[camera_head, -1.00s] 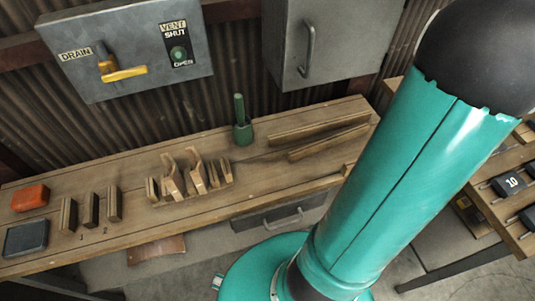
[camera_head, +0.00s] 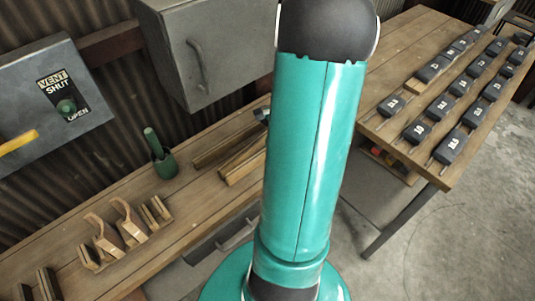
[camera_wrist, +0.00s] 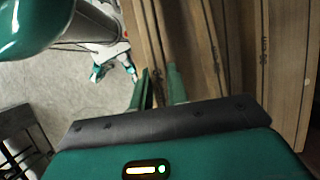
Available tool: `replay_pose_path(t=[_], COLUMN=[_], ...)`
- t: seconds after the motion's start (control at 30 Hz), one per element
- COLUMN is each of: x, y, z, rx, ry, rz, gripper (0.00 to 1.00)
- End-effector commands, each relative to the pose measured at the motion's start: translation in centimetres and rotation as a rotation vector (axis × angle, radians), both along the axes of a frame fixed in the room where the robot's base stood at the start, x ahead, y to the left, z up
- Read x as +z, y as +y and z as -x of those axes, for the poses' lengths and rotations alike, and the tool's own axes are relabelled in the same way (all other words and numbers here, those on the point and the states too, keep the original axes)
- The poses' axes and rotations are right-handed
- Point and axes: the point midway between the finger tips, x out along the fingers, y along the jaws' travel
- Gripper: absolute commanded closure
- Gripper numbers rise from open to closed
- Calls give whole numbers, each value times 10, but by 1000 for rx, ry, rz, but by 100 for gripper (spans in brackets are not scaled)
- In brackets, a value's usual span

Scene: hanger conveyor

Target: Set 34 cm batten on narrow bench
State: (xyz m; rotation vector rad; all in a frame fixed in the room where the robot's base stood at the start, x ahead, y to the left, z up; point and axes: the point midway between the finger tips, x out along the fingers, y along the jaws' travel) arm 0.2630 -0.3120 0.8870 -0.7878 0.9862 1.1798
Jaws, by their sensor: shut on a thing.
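In the wrist view my gripper (camera_wrist: 158,88) reaches up the picture, with one green finger on each side of a long wooden batten (camera_wrist: 151,40). It is shut on that batten, whose far end runs out of the top of the view. I cannot read its length. I cannot tell whether one of these is the held batten.
A green pot with a handle (camera_head: 163,162) and wooden hook-shaped pieces (camera_head: 105,235) stand on the bench. A grey cabinet (camera_head: 205,50) hangs above it. At right, another table (camera_head: 395,55) carries several dark numbered blocks (camera_head: 418,131). Concrete floor is open at lower right.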

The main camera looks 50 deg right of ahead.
Motion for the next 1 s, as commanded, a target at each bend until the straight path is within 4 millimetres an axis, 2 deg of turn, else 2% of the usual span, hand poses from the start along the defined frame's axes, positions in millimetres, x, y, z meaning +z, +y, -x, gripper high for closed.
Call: replay_pose_path(t=[0.17,0.4,0.77,0.8,0.9,1.0], x=[-11,-44,-48,-49,-48,-48], y=[4,7,6,6,6,6], z=[-9,-12,-12,-12,-12,-12], rx=[0,1,1,1,1,1], ry=[1,1,0,0,0,0], rz=[-1,-3,0,0,1,1], gripper=[100,100,100,82,62,62])
